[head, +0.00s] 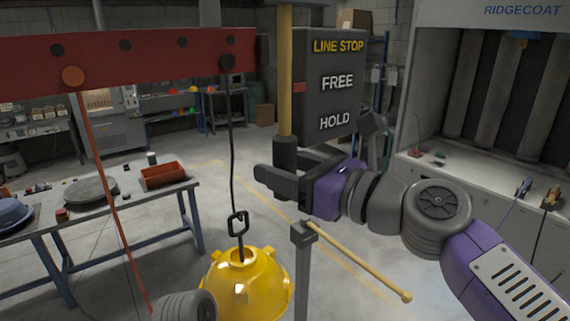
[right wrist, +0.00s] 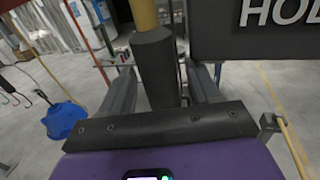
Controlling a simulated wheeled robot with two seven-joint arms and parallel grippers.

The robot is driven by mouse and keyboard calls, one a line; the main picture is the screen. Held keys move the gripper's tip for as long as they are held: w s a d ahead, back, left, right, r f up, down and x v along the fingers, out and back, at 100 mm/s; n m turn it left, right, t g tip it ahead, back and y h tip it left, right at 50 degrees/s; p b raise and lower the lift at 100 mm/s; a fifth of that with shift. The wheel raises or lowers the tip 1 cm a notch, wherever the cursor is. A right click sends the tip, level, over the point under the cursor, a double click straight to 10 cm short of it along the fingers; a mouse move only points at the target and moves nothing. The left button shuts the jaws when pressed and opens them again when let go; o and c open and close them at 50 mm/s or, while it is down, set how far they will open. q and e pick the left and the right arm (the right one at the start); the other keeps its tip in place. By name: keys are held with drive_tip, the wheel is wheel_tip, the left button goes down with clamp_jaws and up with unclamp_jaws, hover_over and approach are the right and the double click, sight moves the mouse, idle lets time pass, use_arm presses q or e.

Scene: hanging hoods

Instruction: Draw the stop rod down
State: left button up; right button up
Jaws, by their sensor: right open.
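The stop rod (head: 285,62) hangs upright at the left edge of the dark LINE STOP board (head: 329,88). It is a pale wooden rod with a black grip (head: 285,154) at its lower end. A red mark (head: 299,87) shows by the rod at about the height of the word FREE, above HOLD. My right gripper (head: 281,174) is open at the lower part of the grip. In the right wrist view the black grip (right wrist: 155,68) stands between the two spread fingers, with gaps showing. My left gripper is not in view.
A yellow hood (head: 246,288) hangs by a dark cord from the red beam (head: 150,60). A grey post (head: 302,265) with a yellow bar (head: 362,264) stands below my right gripper. A workbench (head: 130,205) is at left, a RIDGECOAT booth (head: 480,180) at right.

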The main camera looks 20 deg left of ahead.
sight(286, 203)
drive_tip(key=shift+a, duration=0.1)
clamp_jaws()
wheel_tip(286, 203, down, 6)
drive_tip(key=b, duration=0.4)
drive_tip(key=shift+w+f, duration=0.1)
drive_tip(key=shift+f, duration=0.05)
drive_tip(key=shift+a+f, duration=0.1)
drive_tip(key=shift+f, duration=0.05)
unclamp_jaws()
